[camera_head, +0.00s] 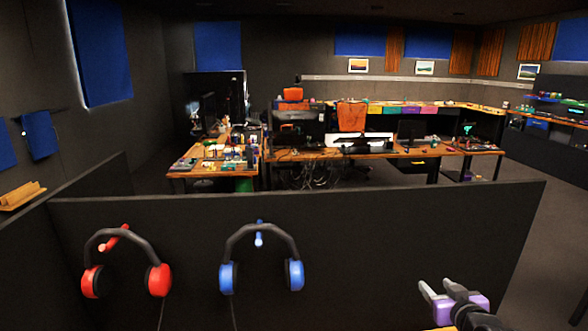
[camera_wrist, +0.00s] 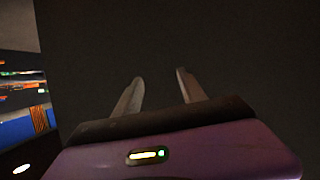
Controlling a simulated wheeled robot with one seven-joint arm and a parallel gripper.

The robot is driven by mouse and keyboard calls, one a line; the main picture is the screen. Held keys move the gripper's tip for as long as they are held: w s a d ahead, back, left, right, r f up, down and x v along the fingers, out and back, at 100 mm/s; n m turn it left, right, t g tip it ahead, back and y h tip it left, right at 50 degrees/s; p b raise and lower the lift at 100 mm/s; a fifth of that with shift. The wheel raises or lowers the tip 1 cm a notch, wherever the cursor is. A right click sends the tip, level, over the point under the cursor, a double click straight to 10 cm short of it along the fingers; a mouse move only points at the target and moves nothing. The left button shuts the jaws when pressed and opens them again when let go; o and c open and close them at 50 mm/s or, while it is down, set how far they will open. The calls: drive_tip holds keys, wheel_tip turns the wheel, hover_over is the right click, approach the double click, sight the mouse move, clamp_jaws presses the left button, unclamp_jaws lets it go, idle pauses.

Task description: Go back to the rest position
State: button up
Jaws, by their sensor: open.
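My gripper (camera_head: 436,291) is at the lower right of the head view, in front of the dark partition panel (camera_head: 365,235). Its two pale fingers are apart with nothing between them. In the wrist view my gripper (camera_wrist: 160,85) also shows open and empty, with a purple body and a small lit indicator. The wrist view faces a plain dark surface beyond the fingertips. No trackball can be made out in either view.
Red headphones (camera_head: 158,279) and blue headphones (camera_head: 295,274) hang on the panel, left of my gripper. Cluttered desks (camera_head: 470,149) stand behind the panel. A wooden ledge (camera_head: 22,196) is at the far left. Grey floor (camera_head: 530,235) is open right of the panel.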

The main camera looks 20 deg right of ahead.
drive_tip(key=s+a+f+m+t+h+b, duration=0.1)
drive_tip(key=s+a+t, duration=0.1)
drive_tip(key=s+a, duration=0.65)
drive_tip(key=s+a+m+t, duration=0.2)
drive_tip(key=s+a, duration=0.4)
drive_tip(key=a, duration=0.5)
drive_tip(key=s+a+n+y, duration=0.2)
drive_tip(key=s+a, duration=0.2)
drive_tip(key=s, duration=0.4)
drive_tip(key=s+a+f+n+g+y+b, duration=0.1)
drive_tip(key=s+a+n+y, duration=0.1)
drive_tip(key=s+a, duration=0.3)
drive_tip(key=s+a+f+n+g+y+b, duration=0.1)
drive_tip(key=s+a, duration=0.3)
drive_tip(key=s, duration=0.8)
drive_tip(key=shift+a+f+n+y, duration=0.2)
drive_tip(key=shift+n+y, duration=0.4)
drive_tip(key=shift+y, duration=0.1)
drive_tip(key=shift+s, duration=0.1)
